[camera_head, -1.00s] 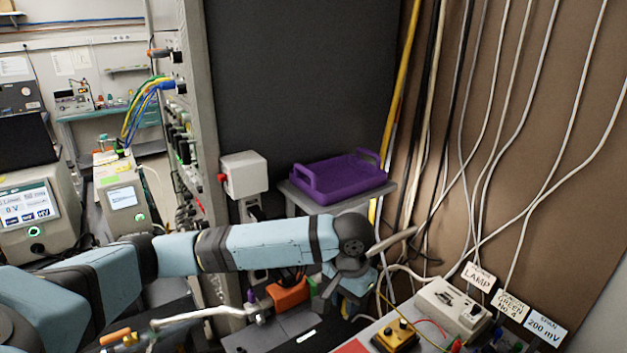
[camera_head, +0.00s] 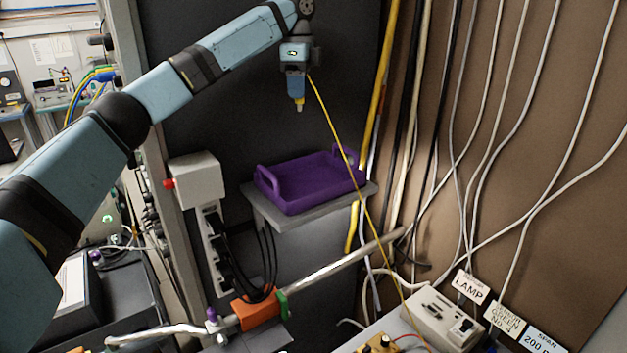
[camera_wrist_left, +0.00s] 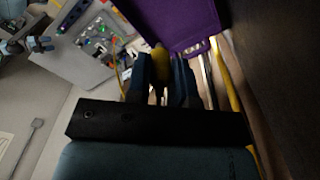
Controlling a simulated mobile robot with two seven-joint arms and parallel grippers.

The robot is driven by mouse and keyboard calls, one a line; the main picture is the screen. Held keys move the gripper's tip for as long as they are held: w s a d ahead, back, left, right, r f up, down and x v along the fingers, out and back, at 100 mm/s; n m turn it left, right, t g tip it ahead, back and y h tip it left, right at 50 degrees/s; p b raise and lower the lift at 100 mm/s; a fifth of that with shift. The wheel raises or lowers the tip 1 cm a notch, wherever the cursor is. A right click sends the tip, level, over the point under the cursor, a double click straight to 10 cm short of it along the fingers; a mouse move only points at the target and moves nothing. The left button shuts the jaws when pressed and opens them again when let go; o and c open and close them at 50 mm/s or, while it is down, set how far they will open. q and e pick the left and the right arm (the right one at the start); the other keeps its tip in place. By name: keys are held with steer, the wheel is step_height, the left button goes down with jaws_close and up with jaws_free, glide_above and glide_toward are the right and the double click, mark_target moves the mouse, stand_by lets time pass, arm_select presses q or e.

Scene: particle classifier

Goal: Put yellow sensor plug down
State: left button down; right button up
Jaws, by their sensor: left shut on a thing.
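My left gripper (camera_head: 297,98) is raised against the dark panel, above the purple tray, with its fingers pointing down. It is shut on the yellow sensor plug (camera_head: 299,103), whose tip shows below the fingers. A thin yellow cable (camera_head: 345,165) runs from the plug down to the right, toward the bench. In the left wrist view the yellow plug (camera_wrist_left: 159,62) sits between the two blue fingers. The purple tray (camera_head: 273,191) looks empty and stands on a grey shelf (camera_head: 310,214). My right gripper is not in view.
A white box with a red knob (camera_head: 197,180) and a power strip (camera_head: 212,240) stand left of the shelf. A metal rod (camera_head: 335,268) with an orange clamp (camera_head: 255,309) crosses below. A beige lamp box (camera_head: 435,317) and labels are at lower right. Cables hang along the right wall.

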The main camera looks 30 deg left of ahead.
arm_select(q)
steer(key=f+p, duration=0.1)
steer(key=f, duration=1.8)
steer(key=shift+s+f, duration=0.1)
steer(key=shift+s, duration=0.1)
steer(key=shift+a+f, duration=0.1)
steer(key=shift+f, duration=0.1)
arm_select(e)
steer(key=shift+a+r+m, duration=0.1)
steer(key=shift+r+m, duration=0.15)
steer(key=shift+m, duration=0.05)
arm_select(q)
steer(key=shift+f, duration=0.3)
steer(key=c, duration=1.1)
jaws_free()
steer(key=shift+o, duration=0.5)
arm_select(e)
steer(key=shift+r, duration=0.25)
arm_select(q)
steer(key=shift+r, duration=0.1)
